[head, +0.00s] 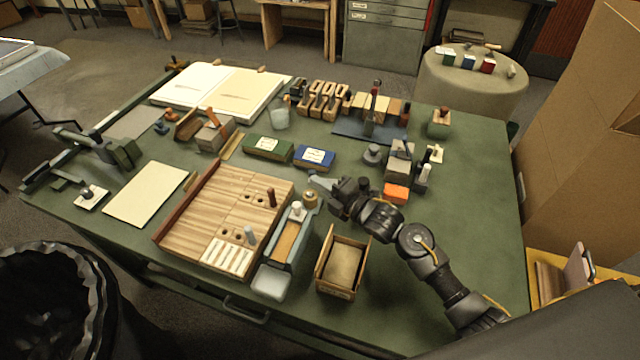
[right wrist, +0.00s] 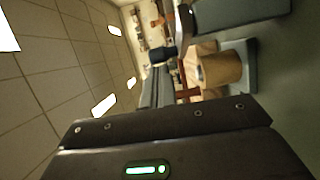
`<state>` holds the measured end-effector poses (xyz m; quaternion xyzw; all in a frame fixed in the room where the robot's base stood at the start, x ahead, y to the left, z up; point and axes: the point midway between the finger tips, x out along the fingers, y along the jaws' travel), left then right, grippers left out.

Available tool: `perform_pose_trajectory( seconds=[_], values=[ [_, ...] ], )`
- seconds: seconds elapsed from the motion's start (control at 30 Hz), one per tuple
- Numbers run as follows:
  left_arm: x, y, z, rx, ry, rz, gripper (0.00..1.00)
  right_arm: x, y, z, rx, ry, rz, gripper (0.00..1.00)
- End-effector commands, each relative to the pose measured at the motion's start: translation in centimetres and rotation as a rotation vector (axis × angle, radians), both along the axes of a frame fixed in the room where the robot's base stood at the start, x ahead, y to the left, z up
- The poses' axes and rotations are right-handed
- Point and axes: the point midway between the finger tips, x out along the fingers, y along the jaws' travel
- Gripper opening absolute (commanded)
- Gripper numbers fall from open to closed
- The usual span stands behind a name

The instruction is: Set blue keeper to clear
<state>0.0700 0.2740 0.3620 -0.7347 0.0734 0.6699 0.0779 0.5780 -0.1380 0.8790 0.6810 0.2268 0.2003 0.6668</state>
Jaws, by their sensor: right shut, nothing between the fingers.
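A blue peg (head: 250,237), which I take to be the blue keeper, stands upright at the front right of a slatted wooden board (head: 190,222). Dark holes show in the board beside it, to its left. A dark reddish peg (head: 271,197) stands farther back on the same board, also with holes to its left. No label reading clear can be made out. My right gripper (head: 318,182) is shut and empty above the table, right of the board and apart from both pegs. My left gripper is not in view.
A blue-sided tray (head: 276,257) and an open wooden box (head: 327,277) stand right of the board. Green (head: 268,148) and blue (head: 314,158) boxes lie behind it. An orange block (head: 396,193) sits near my right wrist.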

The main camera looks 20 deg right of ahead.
Motion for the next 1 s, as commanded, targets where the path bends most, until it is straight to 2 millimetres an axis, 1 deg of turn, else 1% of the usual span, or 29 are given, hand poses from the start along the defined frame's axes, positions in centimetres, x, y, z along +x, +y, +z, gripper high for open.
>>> perform_pose_trajectory(
  seconds=[0.2, 0.57, 0.67, 0.73, 1.0],
  values=[
    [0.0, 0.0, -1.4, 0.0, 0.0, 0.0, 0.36, 1.4, 0.3, -0.3, -0.005, -0.002, 0.001, 0.0],
    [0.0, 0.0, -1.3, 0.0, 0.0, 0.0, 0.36, 1.4, 0.3, 0.0, -0.001, -0.001, -0.001, 0.0],
    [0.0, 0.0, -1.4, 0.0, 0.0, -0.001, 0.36, 0.8, -0.2, -0.2, -0.001, 0.0, -0.001, 0.0],
    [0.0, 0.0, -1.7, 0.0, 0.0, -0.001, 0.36, -0.1, -0.8, -0.2, -0.003, 0.0, 0.0, 0.0],
    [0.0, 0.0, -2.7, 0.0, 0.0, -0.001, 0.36, -4.5, -3.8, -0.1, -0.003, 0.001, 0.0, 0.0]
  ],
)
